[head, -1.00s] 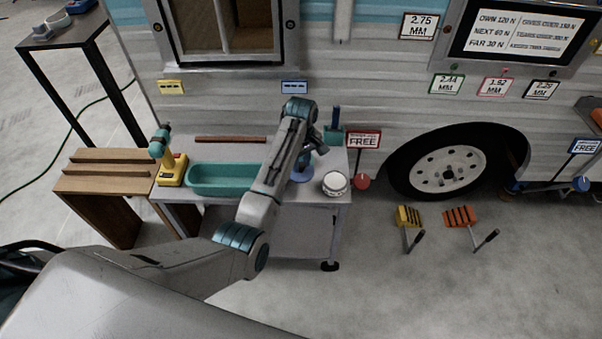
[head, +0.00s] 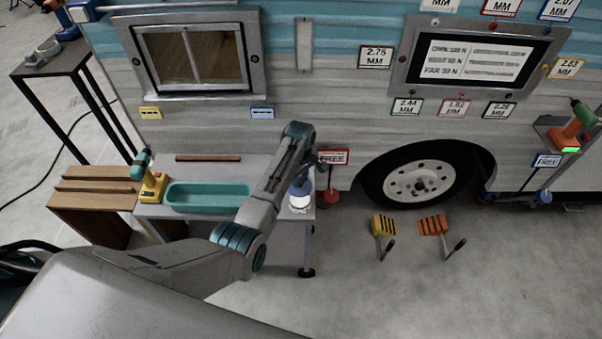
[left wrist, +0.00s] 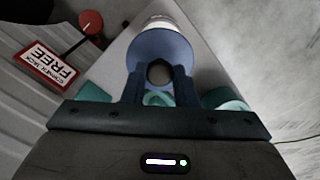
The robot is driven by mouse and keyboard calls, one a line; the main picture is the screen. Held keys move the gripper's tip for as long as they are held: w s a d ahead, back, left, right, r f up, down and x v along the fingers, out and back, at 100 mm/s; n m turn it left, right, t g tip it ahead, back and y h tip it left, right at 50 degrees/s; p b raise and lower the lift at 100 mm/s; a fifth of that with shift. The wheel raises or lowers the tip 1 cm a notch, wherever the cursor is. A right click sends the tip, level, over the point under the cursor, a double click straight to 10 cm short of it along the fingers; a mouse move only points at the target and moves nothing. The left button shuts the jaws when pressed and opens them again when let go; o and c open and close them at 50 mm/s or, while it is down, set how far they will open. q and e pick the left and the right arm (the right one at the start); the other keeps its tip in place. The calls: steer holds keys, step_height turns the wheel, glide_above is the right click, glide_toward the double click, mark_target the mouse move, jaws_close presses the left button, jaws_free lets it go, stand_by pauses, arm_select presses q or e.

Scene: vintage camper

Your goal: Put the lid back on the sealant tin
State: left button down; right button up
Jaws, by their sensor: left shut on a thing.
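The sealant tin (head: 299,205) is a white round tin on the right end of the grey workbench (head: 293,230). In the left wrist view the tin (left wrist: 166,20) shows as a pale rim behind the lid. The blue round lid (head: 301,188) has a knob, and my left gripper (head: 308,168) is shut on it. The wrist view shows the lid (left wrist: 160,44) with its knob between the fingers (left wrist: 160,77). The lid is over the tin, overlapping it in both views. I cannot tell whether they touch. My right gripper is not in view.
A long teal tray (head: 208,197), a yellow-based drill (head: 150,183) and a brown strip (head: 208,158) are on the bench's left and back. A red FREE sign (head: 333,157) stands right of the bench by the camper wall. Yellow (head: 383,226) and orange (head: 432,225) chocks lie on the floor.

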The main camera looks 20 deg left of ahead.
mark_target(300, 186)
arm_select(q)
steer(key=shift+a+f+b, duration=0.1)
steer(key=shift+f+b, duration=0.35)
steer(key=shift+f, duration=0.1)
steer(key=shift+f+b, duration=0.35)
steer(key=shift+b, duration=0.05)
step_height(300, 186, down, 3)
steer(key=b, duration=0.3)
steer(key=shift+r, duration=0.1)
steer(key=shift+f+b, duration=0.45)
steer(key=shift+f, duration=0.4)
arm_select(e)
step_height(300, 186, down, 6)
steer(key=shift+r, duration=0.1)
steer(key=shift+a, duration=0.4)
arm_select(q)
steer(key=shift+p, duration=0.35)
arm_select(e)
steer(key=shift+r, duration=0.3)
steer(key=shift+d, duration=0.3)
arm_select(q)
steer(key=shift+p, duration=0.3)
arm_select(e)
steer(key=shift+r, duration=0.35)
